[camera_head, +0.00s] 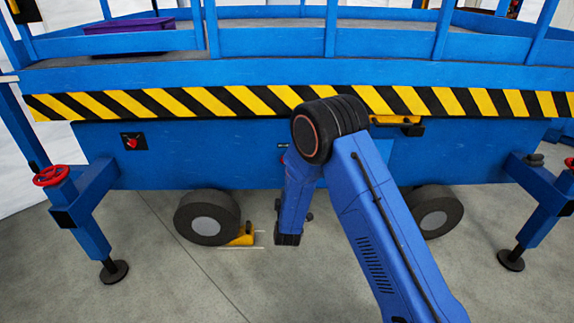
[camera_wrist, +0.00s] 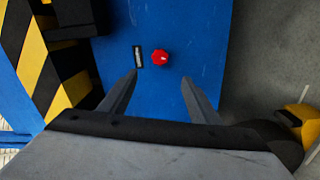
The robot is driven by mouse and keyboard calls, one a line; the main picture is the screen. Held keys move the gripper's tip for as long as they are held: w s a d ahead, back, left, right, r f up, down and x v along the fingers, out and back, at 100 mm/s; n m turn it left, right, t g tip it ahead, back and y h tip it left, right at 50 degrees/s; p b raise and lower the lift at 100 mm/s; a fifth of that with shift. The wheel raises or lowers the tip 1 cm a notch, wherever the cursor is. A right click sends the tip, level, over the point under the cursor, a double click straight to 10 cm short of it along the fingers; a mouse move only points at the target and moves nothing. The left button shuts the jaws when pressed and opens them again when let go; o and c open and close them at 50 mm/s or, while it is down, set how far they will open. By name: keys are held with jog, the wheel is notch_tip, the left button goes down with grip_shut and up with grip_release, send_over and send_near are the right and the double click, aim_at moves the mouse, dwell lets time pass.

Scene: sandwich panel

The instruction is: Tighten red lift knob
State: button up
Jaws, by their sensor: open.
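In the wrist view a round red knob (camera_wrist: 160,57) sits on the blue panel (camera_wrist: 205,40) beside a small black-and-white label (camera_wrist: 138,57). My gripper (camera_wrist: 159,76) is open and empty. Its two grey fingers point at the panel, and the knob appears between and just beyond their tips, not visibly touched. Another red knob on a black plate (camera_head: 132,142) is farther left. My gripper's fingers cannot be made out in the head view.
A black-and-yellow striped edge (camera_head: 220,102) runs above the panel. A yellow-and-black part (camera_head: 398,121) juts out right of my arm. Wheels (camera_head: 207,217), a yellow chock (camera_head: 242,236) and outrigger legs with red handwheels (camera_head: 50,176) stand below and beside. The grey floor in front is open.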

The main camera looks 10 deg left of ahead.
jog(key=w+a, duration=0.2)
jog(key=w, duration=1.4)
jog(key=shift+w, duration=0.1)
jog(key=shift+c, duration=0.4)
jog(key=c, duration=0.9)
